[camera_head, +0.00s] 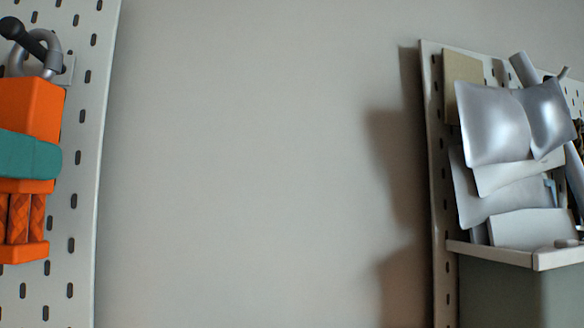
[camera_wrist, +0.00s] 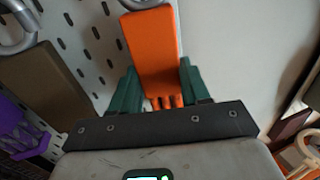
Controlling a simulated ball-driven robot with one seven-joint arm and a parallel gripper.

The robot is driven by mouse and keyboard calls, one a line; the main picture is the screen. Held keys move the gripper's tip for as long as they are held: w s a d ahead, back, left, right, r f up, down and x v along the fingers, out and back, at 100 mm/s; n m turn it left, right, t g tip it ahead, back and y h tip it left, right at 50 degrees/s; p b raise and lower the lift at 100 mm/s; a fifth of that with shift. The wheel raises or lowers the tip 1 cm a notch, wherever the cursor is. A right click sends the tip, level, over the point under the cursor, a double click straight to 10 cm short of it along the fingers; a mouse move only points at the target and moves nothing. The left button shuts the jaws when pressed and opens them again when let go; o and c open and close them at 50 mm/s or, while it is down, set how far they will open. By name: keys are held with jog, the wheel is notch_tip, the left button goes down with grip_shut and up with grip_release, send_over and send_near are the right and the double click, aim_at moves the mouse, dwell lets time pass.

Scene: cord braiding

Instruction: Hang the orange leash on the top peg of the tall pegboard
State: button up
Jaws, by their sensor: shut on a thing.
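The orange leash (camera_head: 30,108) hangs in front of the tall pegboard (camera_head: 85,120) at the left of the head view, its grey metal ring (camera_head: 54,62) at the top. A dark round-ended peg (camera_head: 20,32) overlaps the ring and seems to pass through it; I cannot tell for sure. My gripper's teal finger (camera_head: 30,156) crosses the leash below its flat orange part, above the braided strands. In the wrist view the leash (camera_wrist: 152,55) stands between the two green fingers of my gripper (camera_wrist: 158,85), which is shut on it. Its ring is mostly cut off there.
In the wrist view, a brown strap (camera_wrist: 45,90) with a grey ring (camera_wrist: 18,28) and a purple braided cord (camera_wrist: 18,130) are at the left, close to my gripper. A second board (camera_head: 440,150) with grey sheets and a shelf (camera_head: 490,252) stands right. Bare wall lies between.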

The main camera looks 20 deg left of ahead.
jog(key=o, duration=1.2)
jog(key=shift+o, duration=0.2)
jog(key=b+v, duration=0.3)
jog(key=v, duration=0.7)
jog(key=shift+s+d+b, duration=0.2)
jog(key=shift+s+b, duration=0.1)
jog(key=shift+s, duration=0.05)
